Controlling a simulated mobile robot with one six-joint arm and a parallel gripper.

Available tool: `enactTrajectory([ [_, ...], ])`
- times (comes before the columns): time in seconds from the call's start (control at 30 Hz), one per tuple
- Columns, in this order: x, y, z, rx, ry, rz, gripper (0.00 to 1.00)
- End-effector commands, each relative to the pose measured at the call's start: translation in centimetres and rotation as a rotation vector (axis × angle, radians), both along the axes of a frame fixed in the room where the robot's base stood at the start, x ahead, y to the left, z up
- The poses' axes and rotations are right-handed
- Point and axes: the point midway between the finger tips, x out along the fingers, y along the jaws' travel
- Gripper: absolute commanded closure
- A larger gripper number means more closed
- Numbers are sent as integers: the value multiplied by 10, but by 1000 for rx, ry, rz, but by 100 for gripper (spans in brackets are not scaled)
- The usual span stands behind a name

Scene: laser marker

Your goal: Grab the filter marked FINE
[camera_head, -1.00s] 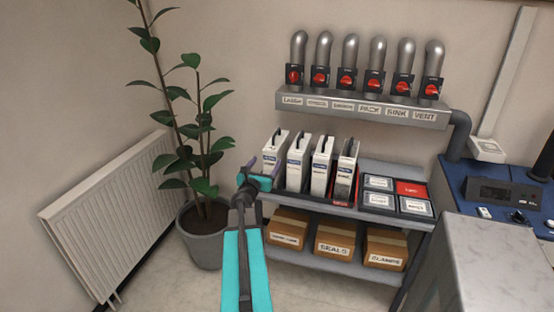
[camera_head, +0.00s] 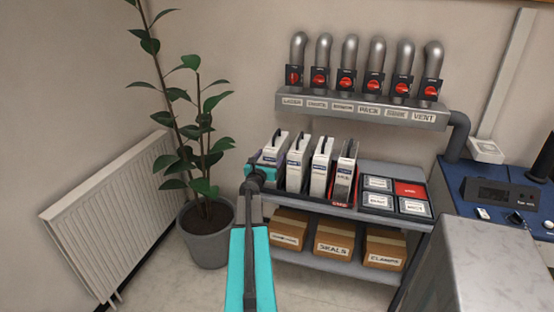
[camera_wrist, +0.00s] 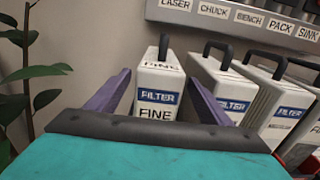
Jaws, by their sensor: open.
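The filter marked FINE (camera_wrist: 157,92) is a white box with a blue FILTER label and a black top handle (camera_wrist: 164,47). It stands upright at the left end of the filter row, and in the head view (camera_head: 272,148) my gripper partly covers it. My gripper (camera_wrist: 157,97) is open, its two purple fingers on either side of the FINE filter in the wrist view. Gaps show between fingers and box, and I cannot tell whether either touches. In the head view my gripper (camera_head: 261,172) is at the front of this filter.
More filters (camera_head: 320,165) stand close on the right, the nearest (camera_wrist: 225,90) beside my right finger. The shelf (camera_head: 385,160) also holds flat framed boxes (camera_head: 410,189). A pipe manifold (camera_head: 360,108) is above and behind. A potted plant (camera_head: 205,240) stands left.

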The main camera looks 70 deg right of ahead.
Motion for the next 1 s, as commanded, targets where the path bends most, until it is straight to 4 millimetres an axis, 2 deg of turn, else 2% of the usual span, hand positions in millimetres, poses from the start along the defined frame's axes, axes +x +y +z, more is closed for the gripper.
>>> enactTrajectory([
  [0.2,1,-13,0,0,1,0,27],
  [0.7,1,-16,0,0,0,0,27],
  [1.0,4,-37,2,1,0,0,27],
])
